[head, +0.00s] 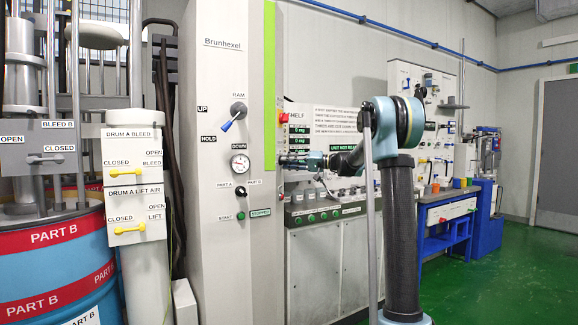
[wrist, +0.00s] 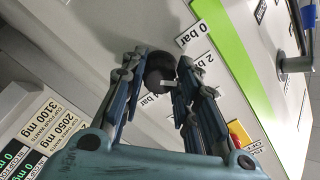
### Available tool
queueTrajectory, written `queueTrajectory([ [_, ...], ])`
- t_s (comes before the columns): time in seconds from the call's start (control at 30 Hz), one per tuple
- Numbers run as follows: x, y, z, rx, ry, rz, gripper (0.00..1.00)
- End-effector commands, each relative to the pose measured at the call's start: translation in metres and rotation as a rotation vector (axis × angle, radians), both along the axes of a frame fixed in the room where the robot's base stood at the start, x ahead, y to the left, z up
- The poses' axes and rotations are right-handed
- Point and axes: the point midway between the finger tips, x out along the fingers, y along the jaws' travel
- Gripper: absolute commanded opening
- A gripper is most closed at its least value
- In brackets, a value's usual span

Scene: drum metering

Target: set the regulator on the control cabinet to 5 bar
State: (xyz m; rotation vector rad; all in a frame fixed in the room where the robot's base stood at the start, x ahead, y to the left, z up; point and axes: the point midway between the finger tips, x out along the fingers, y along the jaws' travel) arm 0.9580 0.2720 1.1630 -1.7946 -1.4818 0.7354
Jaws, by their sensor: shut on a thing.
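The control cabinet (head: 215,75) is the tall pale cabinet marked Brunhexel in the head view. My gripper (head: 281,161) reaches it from the right, at its right-hand side. In the wrist view the regulator, a dark round knob (wrist: 157,68), sits between the fingers of my gripper (wrist: 160,74), which is shut on it. Labels 0 bar, 2 bar and 4 bar stand around the knob. A small white mark shows at its lower right, between the 2 bar and 4 bar labels; its exact setting I cannot tell. The knob is hidden in the head view.
A round gauge (head: 240,162) is on the cabinet front; its reading is too small to tell. A blue-handled RAM lever (head: 233,116) is above it. A red and yellow button (wrist: 239,134) lies close to the right finger. Green floor (head: 490,265) is free at right.

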Motion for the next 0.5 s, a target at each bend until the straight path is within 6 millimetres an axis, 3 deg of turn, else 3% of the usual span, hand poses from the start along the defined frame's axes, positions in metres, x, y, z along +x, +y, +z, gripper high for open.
queueTrajectory([
  [0.5,0.0009,-0.0006,-0.0002,0.091,0.479,-0.003,0.05],
])
